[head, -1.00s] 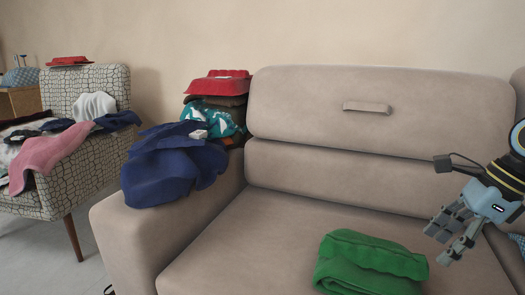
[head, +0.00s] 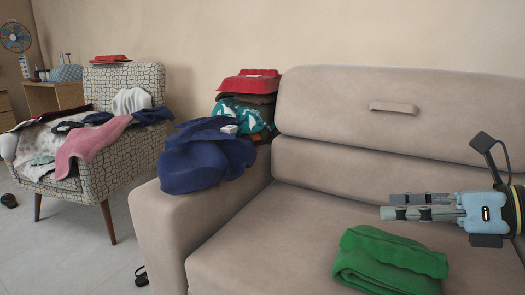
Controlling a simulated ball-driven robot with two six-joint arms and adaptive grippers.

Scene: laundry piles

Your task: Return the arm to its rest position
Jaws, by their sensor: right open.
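My right gripper (head: 408,206) comes in from the right edge in the head view. It is open and empty, its fingers pointing left, in front of the beige sofa's backrest. A folded green garment (head: 389,262) lies on the sofa seat, below and to the left of the gripper body. The gripper is apart from it in the picture. My left gripper is not in view.
The beige sofa (head: 240,255) has blue clothing (head: 205,158) and a stack topped by a red folded garment (head: 248,84) on its left arm. A patterned armchair (head: 149,80) with several clothes, including a pink one (head: 90,142), stands at left. Floor between is mostly clear.

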